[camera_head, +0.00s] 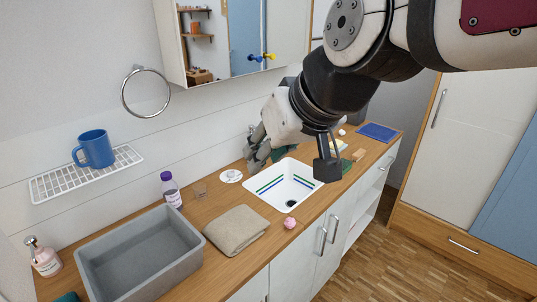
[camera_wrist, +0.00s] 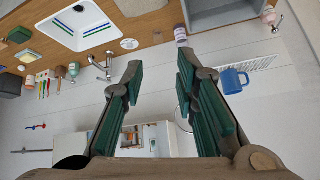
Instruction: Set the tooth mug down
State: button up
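The blue mug (camera_head: 95,149) stands upright on the white wire shelf (camera_head: 70,182) on the wall at the left, its handle to the left. It also shows in the wrist view (camera_wrist: 233,80), right of my fingers and apart from them. My gripper (camera_head: 292,160) is in front of the wall by the sink, well to the right of the mug. In the wrist view my gripper (camera_wrist: 160,66) has its two green-padded fingers spread, with nothing between them.
A grey basin (camera_head: 140,258), a purple-capped bottle (camera_head: 171,190), a folded cloth (camera_head: 236,230) and a soap dispenser (camera_head: 43,257) stand on the wooden counter. A towel ring (camera_head: 146,93) and mirror cabinet (camera_head: 228,40) are on the wall. The white sink (camera_head: 284,188) is below my gripper.

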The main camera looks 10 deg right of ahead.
jog(key=s+d+f+m+g+h, duration=0.1)
jog(key=s+d+f+m+h, duration=0.1)
jog(key=s+d, duration=0.6)
jog(key=s+f, duration=0.1)
jog(key=s, duration=0.2)
jog(key=shift+s+d+f+g+h, duration=0.15)
jog(key=shift+d+f+g+h, duration=0.15)
jog(key=shift+d+f+h, duration=0.1)
jog(key=shift+a, duration=0.1)
